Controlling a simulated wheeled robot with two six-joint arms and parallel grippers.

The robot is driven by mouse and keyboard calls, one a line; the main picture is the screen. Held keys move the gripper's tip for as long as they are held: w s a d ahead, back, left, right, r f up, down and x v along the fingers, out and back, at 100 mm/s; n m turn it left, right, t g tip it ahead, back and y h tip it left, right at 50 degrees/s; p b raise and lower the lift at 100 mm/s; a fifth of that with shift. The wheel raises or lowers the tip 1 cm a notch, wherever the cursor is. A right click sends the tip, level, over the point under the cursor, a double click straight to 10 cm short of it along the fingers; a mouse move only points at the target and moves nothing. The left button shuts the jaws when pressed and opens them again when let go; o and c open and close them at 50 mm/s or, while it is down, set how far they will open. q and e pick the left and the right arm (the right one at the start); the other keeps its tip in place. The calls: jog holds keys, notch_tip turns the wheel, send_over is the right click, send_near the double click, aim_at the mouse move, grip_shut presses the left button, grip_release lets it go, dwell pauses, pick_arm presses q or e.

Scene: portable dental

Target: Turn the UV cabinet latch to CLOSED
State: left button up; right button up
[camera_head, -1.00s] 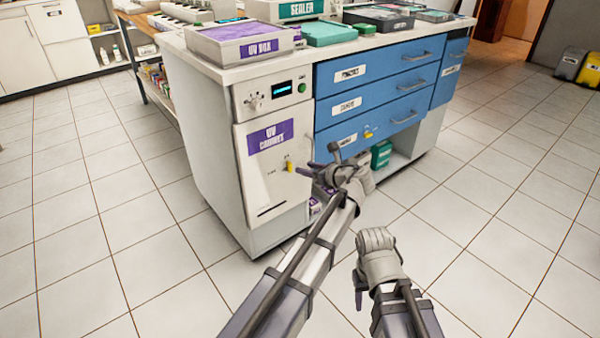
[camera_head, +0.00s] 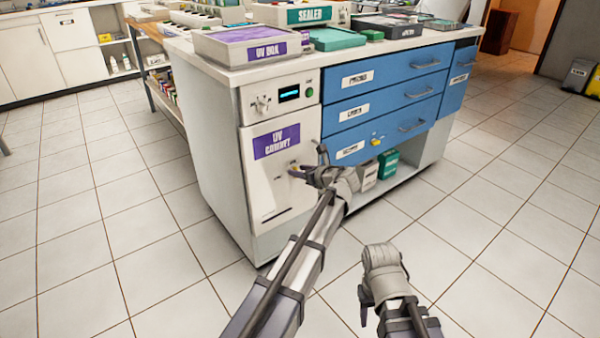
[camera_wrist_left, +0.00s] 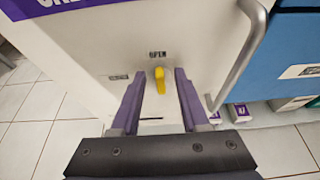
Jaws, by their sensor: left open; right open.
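The UV cabinet (camera_head: 283,200) is the white door with a purple label at the end of the counter. Its yellow latch (camera_wrist_left: 160,79) stands upright on the door in the left wrist view, below a label that reads OPEN. A second small label, too small to read surely, is left of it. My left gripper (camera_head: 305,170) is open at the door; in the left wrist view its purple fingers (camera_wrist_left: 160,100) lie either side of the latch, with gaps. In the head view the gripper largely hides the latch. My right gripper (camera_head: 364,302) is open and empty, low over the floor.
A curved silver handle (camera_wrist_left: 242,58) rises close to the right finger in the left wrist view. Blue drawers (camera_head: 385,95) are right of the cabinet, with boxes (camera_head: 388,163) on a low shelf beneath. The tiled floor around is clear.

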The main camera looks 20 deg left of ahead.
pick_arm(q)
grip_shut()
jog(key=shift+s, duration=0.15)
dwell(0.6)
jog(key=shift+s+a+f+n+t+h+b, duration=0.4)
jog(key=shift+n+t+b, duration=0.8)
jog(key=shift+n+b, duration=0.85)
jog(key=shift+s+a+f+n+t+h+b, duration=0.2)
jog(key=shift+f+n+t+b, duration=0.25)
jog(key=shift+n+t+b, duration=1.45)
jog(key=shift+s+a+f+n+t+h+b, duration=0.25)
jog(key=shift+f+n+t+b, duration=0.25)
jog(key=shift+n+b, duration=1.65)
jog(key=shift+n+p, duration=0.55)
jog(key=shift+n, duration=0.25)
grip_release()
